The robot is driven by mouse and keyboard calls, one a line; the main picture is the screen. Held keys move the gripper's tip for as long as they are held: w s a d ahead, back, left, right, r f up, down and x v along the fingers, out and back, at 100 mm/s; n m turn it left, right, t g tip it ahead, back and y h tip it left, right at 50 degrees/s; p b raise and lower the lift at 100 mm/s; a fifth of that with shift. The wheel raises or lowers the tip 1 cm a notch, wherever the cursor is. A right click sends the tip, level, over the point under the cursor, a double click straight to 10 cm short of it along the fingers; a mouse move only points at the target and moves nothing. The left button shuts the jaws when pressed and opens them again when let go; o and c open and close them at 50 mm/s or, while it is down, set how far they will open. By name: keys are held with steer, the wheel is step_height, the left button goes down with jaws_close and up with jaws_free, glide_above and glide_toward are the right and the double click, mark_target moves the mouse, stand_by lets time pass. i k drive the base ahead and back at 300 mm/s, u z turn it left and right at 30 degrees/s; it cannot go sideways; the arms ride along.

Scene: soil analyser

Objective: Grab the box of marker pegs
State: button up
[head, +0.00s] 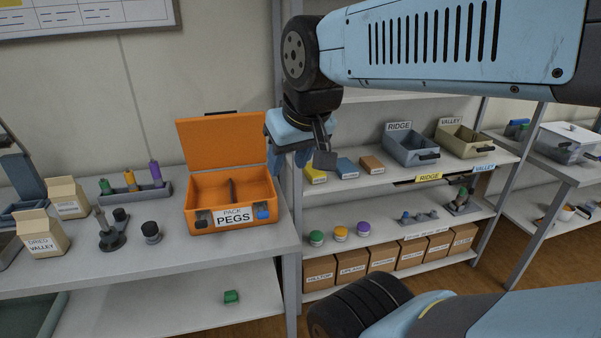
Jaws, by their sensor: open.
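An orange case (205,222) labelled "PACK PEGS" stands with its lid up on the left bench. A dark thin item or divider shows inside it. Three small boxes lie on the upper shelf: yellow (315,176), blue (346,167) and orange-brown (371,164). Their print is too small to read, so I cannot tell which holds marker pegs. My gripper (300,158) is open and appears empty, pointing down right of the orange case's lid and near the yellow box. Its distance from that box is unclear.
Grey "RIDGE" (408,150) and beige "VALLEY" (466,141) bins stand further right on the shelf. Coloured jars (340,233) and several cardboard boxes (352,264) fill lower shelves. A shelf post (291,250) stands between bench and shelves.

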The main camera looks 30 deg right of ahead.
mark_target(314, 177)
steer(key=u, duration=0.7)
steer(key=k, duration=1.3)
steer(key=z, duration=0.7)
steer(key=i, duration=1.5)
steer(key=u, duration=0.05)
